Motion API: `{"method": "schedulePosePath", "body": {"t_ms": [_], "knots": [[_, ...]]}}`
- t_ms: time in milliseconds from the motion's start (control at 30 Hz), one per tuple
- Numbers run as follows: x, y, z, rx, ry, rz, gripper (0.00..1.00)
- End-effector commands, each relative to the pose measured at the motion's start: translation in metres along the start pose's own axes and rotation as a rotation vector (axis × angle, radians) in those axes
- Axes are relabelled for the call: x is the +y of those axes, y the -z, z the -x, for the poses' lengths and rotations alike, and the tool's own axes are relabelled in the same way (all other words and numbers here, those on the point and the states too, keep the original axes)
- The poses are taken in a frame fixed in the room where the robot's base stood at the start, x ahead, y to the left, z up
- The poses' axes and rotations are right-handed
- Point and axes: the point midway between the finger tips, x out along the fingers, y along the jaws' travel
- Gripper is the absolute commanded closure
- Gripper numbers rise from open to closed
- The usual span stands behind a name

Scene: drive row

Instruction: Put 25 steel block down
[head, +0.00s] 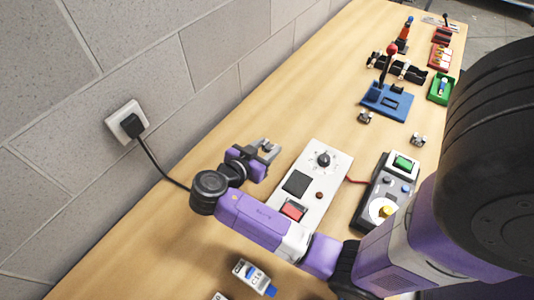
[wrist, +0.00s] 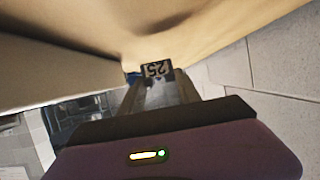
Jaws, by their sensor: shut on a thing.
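The 25 steel block (wrist: 156,69) shows in the wrist view as a small dark face with a pale label reading 25, upside down, between my fingertips. My gripper (wrist: 156,86) is shut on it. In the head view my gripper (head: 267,149) is over the table between the wall and the white control panel. There the block is too small to tell apart from the grey fingers. A dark shadow lies beside the block in the wrist view; I cannot tell whether the block touches the table.
The white panel (head: 312,187) with a knob and red switch stands right of my gripper. A grey control box (head: 385,190) is farther right. A blue fixture (head: 387,102) and coloured trays stand farther back. A white socket (head: 127,121) with a black cable is on the wall.

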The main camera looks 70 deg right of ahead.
Motion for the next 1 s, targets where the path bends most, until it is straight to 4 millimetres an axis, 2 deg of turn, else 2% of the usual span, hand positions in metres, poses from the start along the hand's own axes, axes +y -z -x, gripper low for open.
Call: {"method": "schedulePosePath", "body": {"t_ms": [233,667,700,800,1000], "knots": [[0.001,-0.028,-0.012,0.002,-0.002,0.003,1.00],[0.000,-0.036,-0.015,0.001,-0.001,0.001,1.00],[0.000,-0.035,-0.014,0.000,-0.001,0.001,0.54],[0.000,-0.034,-0.014,0.000,-0.001,0.001,0.38],[0.000,-0.034,-0.014,0.000,-0.001,0.001,0.38]]}}
